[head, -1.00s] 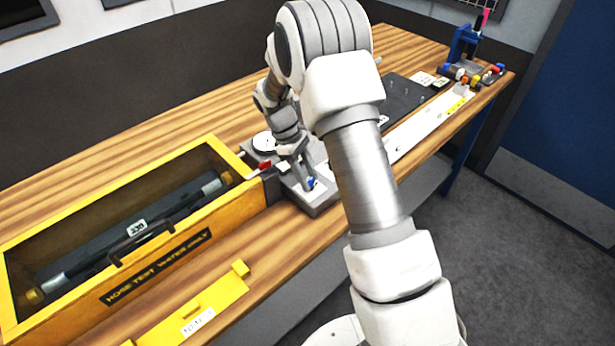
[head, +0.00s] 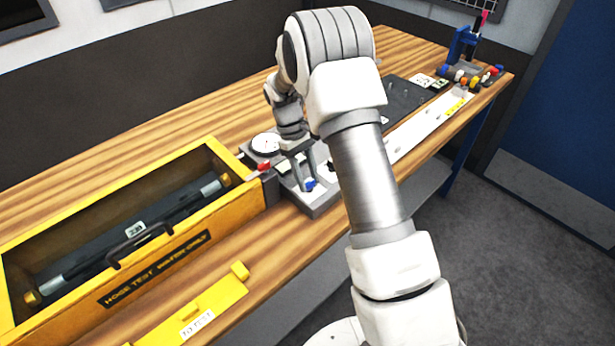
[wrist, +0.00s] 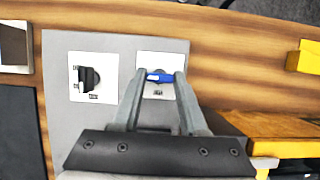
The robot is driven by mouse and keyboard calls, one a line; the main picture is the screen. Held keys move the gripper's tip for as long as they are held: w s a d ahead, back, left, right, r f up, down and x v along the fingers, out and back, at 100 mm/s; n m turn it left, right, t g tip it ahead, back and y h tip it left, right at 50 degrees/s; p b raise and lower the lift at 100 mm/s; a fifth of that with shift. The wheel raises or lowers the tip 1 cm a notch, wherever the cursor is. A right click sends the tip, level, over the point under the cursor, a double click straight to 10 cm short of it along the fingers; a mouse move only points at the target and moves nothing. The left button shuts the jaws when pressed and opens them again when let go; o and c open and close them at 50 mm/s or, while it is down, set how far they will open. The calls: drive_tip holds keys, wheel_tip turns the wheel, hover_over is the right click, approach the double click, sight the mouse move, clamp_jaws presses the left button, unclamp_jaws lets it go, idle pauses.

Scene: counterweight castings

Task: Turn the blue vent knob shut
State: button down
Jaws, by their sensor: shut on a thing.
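The blue vent knob (wrist: 160,77) sits on a white square plate on a grey panel (wrist: 110,48). In the wrist view its bar lies roughly crosswise, between the two fingertips of my gripper (wrist: 160,74). The fingers are shut on it. In the head view the blue knob (head: 310,185) shows at the fingertips of my gripper (head: 306,182), near the front edge of the grey unit. A black knob (wrist: 89,77) on its own white plate is left of the blue one in the wrist view.
A yellow box (head: 150,240) with a dark cylinder (head: 130,226) stands left of the panel. A yellow lid-like plate (head: 200,305) lies before it. A red part (head: 262,167) and a round white gauge (head: 266,143) are close behind my gripper. Bare wood lies behind the box.

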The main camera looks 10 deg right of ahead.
drive_tip(key=shift+c, duration=2.2)
unclamp_jaws()
drive_tip(key=shift+r, duration=0.1)
drive_tip(key=v, duration=1.7)
drive_tip(key=shift+r, duration=0.1)
